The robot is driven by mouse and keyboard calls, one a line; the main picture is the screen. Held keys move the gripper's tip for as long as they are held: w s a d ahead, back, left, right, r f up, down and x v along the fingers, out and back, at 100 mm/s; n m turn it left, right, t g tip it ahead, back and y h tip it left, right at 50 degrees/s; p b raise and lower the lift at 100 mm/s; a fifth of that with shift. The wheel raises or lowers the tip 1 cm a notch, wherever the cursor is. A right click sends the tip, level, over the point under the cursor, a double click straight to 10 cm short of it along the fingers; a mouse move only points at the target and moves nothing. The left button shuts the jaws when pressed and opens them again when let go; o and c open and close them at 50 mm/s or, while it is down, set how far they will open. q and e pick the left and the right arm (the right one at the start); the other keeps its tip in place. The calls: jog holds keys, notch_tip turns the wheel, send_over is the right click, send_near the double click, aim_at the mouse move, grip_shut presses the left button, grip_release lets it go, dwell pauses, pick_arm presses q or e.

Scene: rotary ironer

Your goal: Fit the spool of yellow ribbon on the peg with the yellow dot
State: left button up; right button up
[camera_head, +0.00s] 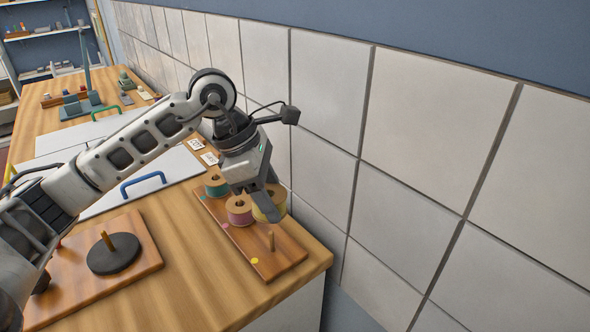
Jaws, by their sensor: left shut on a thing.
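The yellow ribbon spool (270,205) is held in my left gripper (268,212), which reaches in from the left and is shut on it. The spool is beside the pink spool, above the peg board (285,261); whether it touches the board I cannot tell. The bare wooden peg (271,240) stands upright near the board's front end, with the yellow dot (254,261) beside it. The held spool is behind this peg in the picture, apart from it. My right gripper is not in view.
A pink spool (239,212) and a green spool (215,186) sit farther back on the board. A second board (140,243) with a dark disc and peg (113,252) lies left. White panels with a blue handle (143,182) lie behind. The tiled wall (320,130) is close on the right.

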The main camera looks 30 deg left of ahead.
pick_arm(q)
jog(key=shift+s+r, duration=0.1)
jog(key=shift+s, duration=0.15)
jog(key=shift+d+f+b, duration=0.1)
jog(key=shift+f+b, duration=0.25)
jog(key=shift+b, duration=0.15)
jog(key=shift+f+b, duration=0.65)
jog(key=shift+w+f+b, duration=0.1)
jog(key=shift+f+b, duration=0.85)
jog(key=shift+f, duration=0.05)
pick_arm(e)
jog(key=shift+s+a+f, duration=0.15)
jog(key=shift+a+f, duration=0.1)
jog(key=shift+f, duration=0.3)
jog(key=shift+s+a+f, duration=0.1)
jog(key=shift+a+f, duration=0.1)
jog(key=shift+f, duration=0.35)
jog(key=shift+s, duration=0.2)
pick_arm(q)
jog(key=shift+f, duration=0.1)
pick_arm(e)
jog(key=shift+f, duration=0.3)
